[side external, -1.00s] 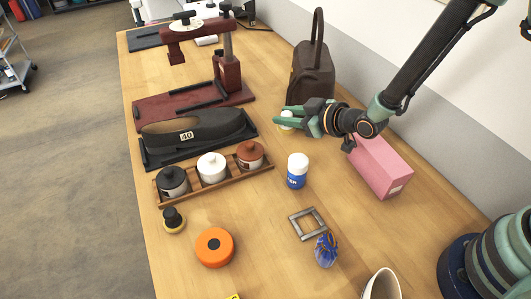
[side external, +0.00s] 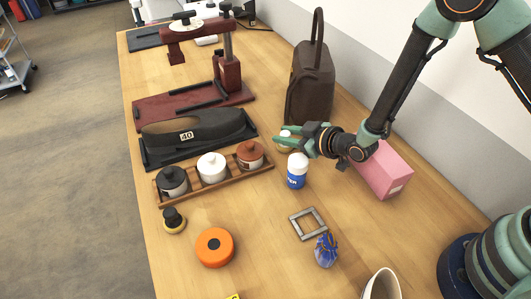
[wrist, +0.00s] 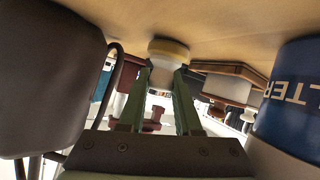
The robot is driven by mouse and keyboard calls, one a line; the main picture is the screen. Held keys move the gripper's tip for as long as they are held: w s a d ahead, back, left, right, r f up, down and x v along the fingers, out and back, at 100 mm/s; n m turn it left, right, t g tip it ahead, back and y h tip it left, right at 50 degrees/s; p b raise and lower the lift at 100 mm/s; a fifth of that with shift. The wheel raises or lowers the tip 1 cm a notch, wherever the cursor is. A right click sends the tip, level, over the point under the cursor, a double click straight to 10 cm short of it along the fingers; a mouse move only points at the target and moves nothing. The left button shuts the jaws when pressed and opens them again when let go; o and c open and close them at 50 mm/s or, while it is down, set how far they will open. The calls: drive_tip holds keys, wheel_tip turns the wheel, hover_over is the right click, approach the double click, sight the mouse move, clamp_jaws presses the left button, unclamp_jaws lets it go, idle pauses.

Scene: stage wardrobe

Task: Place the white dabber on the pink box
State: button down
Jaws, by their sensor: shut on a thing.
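I cannot tell whether the pad touches the table. The pink box (side external: 388,172) lies to the right of my gripper, and my wrist covers its upper left part in the side view. Nothing shows on the visible part of its top.
A white-capped blue bottle (side external: 297,171) stands close in front of my gripper; the brown bag (side external: 308,85) stands behind. A wooden tray (side external: 219,182) of lidded jars is at left. A metal frame (side external: 308,223) and blue patterned object (side external: 327,249) lie nearer.

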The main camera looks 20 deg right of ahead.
drive_tip(key=c, duration=0.6)
unclamp_jaws()
drive_tip(key=shift+f, duration=0.1)
drive_tip(key=v, duration=0.7)
drive_tip(key=shift+s+d+r, duration=0.1)
drive_tip(key=shift+s+r, duration=0.1)
drive_tip(key=shift+r, duration=0.05)
drive_tip(key=shift+c, duration=1)
